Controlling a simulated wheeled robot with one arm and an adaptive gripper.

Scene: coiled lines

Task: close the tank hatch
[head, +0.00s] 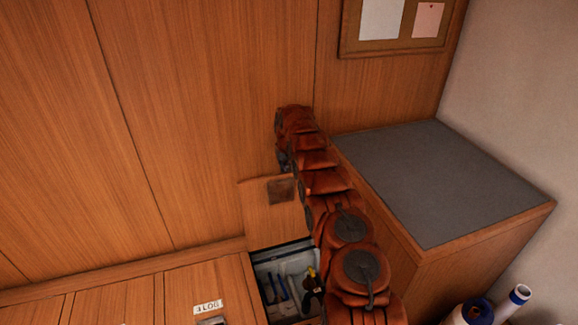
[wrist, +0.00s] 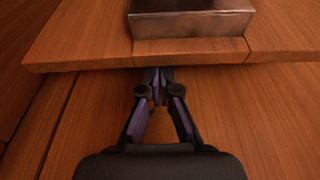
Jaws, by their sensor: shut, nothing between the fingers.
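The tank hatch lid (head: 262,222) is a wooden panel standing open and raised at the back of an opening in the bench. A dark metal plate or latch (head: 281,189) sits on it. In the wrist view the lid (wrist: 85,45) spans the top, with the metal piece (wrist: 190,28) on it. My gripper (wrist: 157,78) is shut and empty. Its fingertips are at the lid's edge, partly hidden by it; I cannot tell whether they touch. In the head view my arm hides most of the gripper and the right part of the opening.
The open compartment (head: 258,268) holds a pale tray with blue-handled and yellow-and-black tools. A grey-topped wooden cabinet (head: 435,180) stands close to the right of my arm. White and blue rolls (head: 475,312) lie at the lower right. A wooden wall (head: 190,110) rises behind.

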